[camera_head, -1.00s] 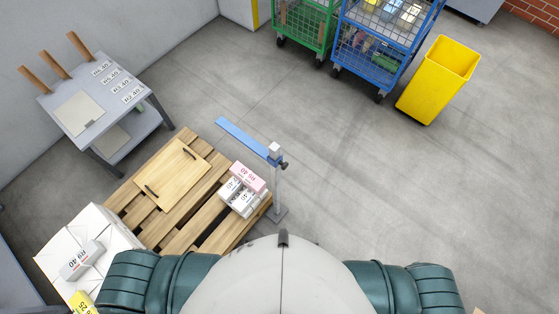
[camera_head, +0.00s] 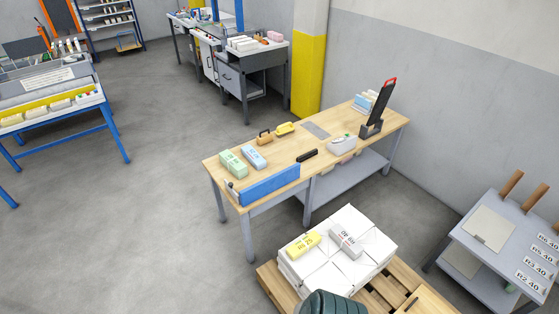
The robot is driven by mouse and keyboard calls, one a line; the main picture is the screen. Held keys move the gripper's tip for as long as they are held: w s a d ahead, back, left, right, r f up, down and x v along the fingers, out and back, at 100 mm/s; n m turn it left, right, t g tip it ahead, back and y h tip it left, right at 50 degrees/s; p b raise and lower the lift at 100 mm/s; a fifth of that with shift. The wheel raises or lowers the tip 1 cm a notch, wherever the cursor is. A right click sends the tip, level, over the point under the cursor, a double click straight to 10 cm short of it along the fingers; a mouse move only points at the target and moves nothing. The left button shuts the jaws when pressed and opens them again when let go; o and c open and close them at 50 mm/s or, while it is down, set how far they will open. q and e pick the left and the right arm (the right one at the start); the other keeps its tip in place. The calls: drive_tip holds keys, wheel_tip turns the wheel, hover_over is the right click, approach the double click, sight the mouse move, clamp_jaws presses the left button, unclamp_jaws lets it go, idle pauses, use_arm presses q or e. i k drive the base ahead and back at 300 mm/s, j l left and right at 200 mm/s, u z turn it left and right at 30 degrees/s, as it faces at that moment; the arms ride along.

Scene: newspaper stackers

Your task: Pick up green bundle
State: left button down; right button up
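A pale green bundle (camera_head: 233,163) lies on the left end of the wooden-topped workbench (camera_head: 290,165). A pale blue bundle (camera_head: 254,157) lies right beside it. A long blue bar (camera_head: 269,185) runs along the bench's front edge, nearer to me than the bundles. Neither of my grippers is in view; only a dark teal part of my own body shows at the bottom edge.
A pallet (camera_head: 272,284) with a white stack (camera_head: 318,275) stands in front of the bench. A grey table (camera_head: 511,237) with upright wooden posts is at the right. A blue-framed table (camera_head: 110,128) is at the left. The floor left of the bench is clear.

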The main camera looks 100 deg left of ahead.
sight(236, 167)
drive_tip(key=u, duration=3.7)
